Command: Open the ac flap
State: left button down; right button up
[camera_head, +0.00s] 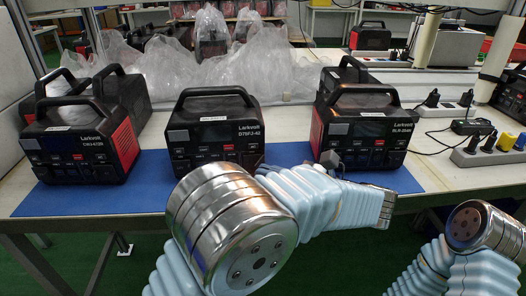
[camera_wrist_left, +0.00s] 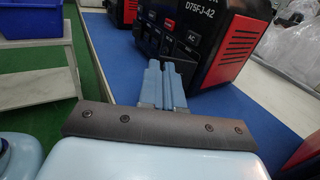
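The middle power station (camera_head: 213,125), marked D75FJ-42, stands upright on the blue mat, black with a top handle. In the left wrist view its front (camera_wrist_left: 205,40) is at the upper right, cut off by the frame. The AC panel (camera_wrist_left: 191,38) is on that front, near its red-sided end. My left gripper (camera_head: 266,169) lies low before the station's right front corner, pointing left along the front. Its blue fingers (camera_wrist_left: 164,86) are together with nothing seen between them. They seem just short of the front; contact cannot be told. My right gripper is out of view.
A left power station (camera_head: 80,140) and a right one (camera_head: 360,128) flank the middle one. Clear plastic bags (camera_head: 215,65) lie behind. Plugs and a power strip (camera_head: 485,150) are at the right. The mat's front strip (camera_head: 100,197) is clear.

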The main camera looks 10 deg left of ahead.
pick_arm(q)
jog(key=g, duration=0.1)
jog(key=n+g, duration=0.1)
jog(key=d+n+g+p, duration=0.1)
jog(key=shift+w+y, duration=0.3)
jog(key=shift+w+d+n+g, duration=0.15)
jog(key=shift+n+g, duration=0.35)
jog(key=shift+g, duration=0.3)
jog(key=shift+w+d+n+g, duration=0.15)
jog(key=shift+n+g, duration=0.35)
jog(key=shift+g, duration=0.3)
jog(key=shift+f, duration=0.1)
jog(key=c, duration=1.3)
grip_release()
